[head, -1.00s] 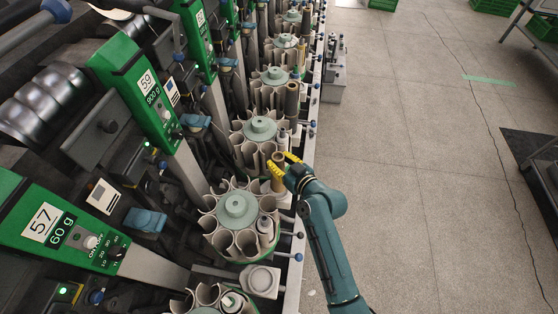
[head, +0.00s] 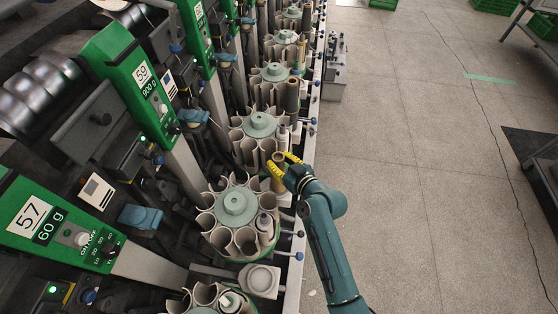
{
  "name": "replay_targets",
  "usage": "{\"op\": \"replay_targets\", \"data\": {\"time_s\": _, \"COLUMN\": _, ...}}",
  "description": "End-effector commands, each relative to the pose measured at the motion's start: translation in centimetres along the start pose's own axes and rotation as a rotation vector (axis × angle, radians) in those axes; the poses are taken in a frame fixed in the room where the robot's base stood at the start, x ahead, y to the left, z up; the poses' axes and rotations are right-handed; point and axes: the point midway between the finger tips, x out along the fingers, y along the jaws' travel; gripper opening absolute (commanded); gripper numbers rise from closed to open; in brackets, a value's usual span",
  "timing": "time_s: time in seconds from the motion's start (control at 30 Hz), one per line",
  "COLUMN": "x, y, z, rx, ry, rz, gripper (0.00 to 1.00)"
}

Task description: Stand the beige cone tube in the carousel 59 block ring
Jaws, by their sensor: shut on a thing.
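My gripper (head: 287,166), with yellow fingers, is shut on the upper part of the beige cone tube (head: 278,182). The tube is about upright, just right of and in front of a grey-green-topped carousel (head: 260,125). Its lower end is hidden among the parts at the machine edge, so I cannot tell whether it sits in a ring. The green panel marked 59 (head: 140,85) is at upper left. A nearer carousel (head: 237,205) stands beyond the foot of its post. I cannot tell which carousel carries the number 59.
A pale block with an empty-looking round top (head: 262,281) is beside the nearer carousel. A dark tube (head: 292,96) stands upright farther back. The panel marked 57 (head: 50,220) is at left. The floor (head: 420,200) right of the machine is clear.

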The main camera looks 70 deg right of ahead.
Motion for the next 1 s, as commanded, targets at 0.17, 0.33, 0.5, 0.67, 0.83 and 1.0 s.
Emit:
{"op": "replay_targets", "data": {"time_s": 0.17, "x": 0.2, "y": 0.0, "z": 0.6, "rx": 0.000, "ry": 0.000, "rz": 0.000, "gripper": 0.08}}
{"op": "replay_targets", "data": {"time_s": 0.33, "x": 0.3, "y": 0.0, "z": 1.0, "rx": 0.000, "ry": 0.000, "rz": 0.000, "gripper": 0.08}}
{"op": "replay_targets", "data": {"time_s": 0.5, "x": 0.4, "y": 0.0, "z": 1.4, "rx": 0.000, "ry": 0.000, "rz": 0.000, "gripper": 0.08}}
{"op": "replay_targets", "data": {"time_s": 0.67, "x": 0.5, "y": 0.0, "z": 1.7, "rx": 0.000, "ry": 0.000, "rz": 0.000, "gripper": 0.08}}
{"op": "replay_targets", "data": {"time_s": 0.83, "x": 0.6, "y": 0.0, "z": 1.8, "rx": 0.000, "ry": 0.001, "rz": 0.000, "gripper": 0.08}}
{"op": "replay_targets", "data": {"time_s": 1.0, "x": 0.6, "y": 0.0, "z": 1.8, "rx": 0.000, "ry": 0.000, "rz": 0.000, "gripper": 0.44}}
